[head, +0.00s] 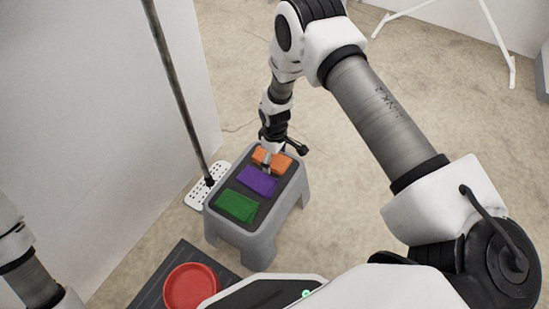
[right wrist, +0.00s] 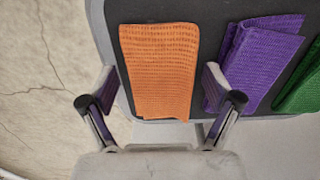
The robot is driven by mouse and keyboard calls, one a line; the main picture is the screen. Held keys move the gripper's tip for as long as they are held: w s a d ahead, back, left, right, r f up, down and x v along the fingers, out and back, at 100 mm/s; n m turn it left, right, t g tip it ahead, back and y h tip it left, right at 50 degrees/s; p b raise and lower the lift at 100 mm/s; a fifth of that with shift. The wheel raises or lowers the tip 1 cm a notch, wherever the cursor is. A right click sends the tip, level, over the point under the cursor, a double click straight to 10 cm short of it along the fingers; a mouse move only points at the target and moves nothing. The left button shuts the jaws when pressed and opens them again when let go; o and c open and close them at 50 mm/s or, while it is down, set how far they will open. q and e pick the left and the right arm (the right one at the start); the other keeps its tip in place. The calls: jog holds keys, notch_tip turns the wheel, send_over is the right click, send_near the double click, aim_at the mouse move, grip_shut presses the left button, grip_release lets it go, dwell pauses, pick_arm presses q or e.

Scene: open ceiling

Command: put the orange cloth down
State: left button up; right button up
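The orange cloth (head: 272,158) lies folded on the dark top of a grey stool (head: 294,200), at its far end. In the right wrist view the orange cloth (right wrist: 160,65) lies flat between the two spread fingers, with a gap on each side. My right gripper (head: 267,167) is over that end of the stool. In the wrist view the right gripper (right wrist: 160,84) is open and holds nothing. Its right finger is close to the purple cloth (right wrist: 262,58). My left gripper is out of view; only part of the left arm shows at the left edge.
A purple cloth (head: 257,181) and a green cloth (head: 237,206) lie beside the orange one on the stool. A mop (head: 180,100) stands by the white wall on the left. A red round dish (head: 191,287) is in front. Floor to the stool's right is clear.

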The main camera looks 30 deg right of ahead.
aim_at(275, 158)
notch_tip(275, 158, up, 12)
jog(key=r+p, duration=0.1)
jog(key=p, duration=0.5)
jog(key=shift+m, duration=0.8)
jog(key=s+f, duration=0.2)
jog(key=s+a+f, duration=0.1)
jog(key=s, duration=0.2)
jog(key=s+f, duration=0.2)
jog(key=s, duration=0.1)
jog(key=shift+a+f, duration=0.15)
jog(key=shift+f, duration=0.15)
jog(key=s+a+f+m, duration=0.1)
jog(key=s+m, duration=0.4)
jog(key=s, duration=1.5)
jog(key=shift+s+a, duration=0.2)
jog(key=shift+s, duration=0.2)
jog(key=shift+s+f, duration=0.1)
jog(key=shift+f, duration=0.05)
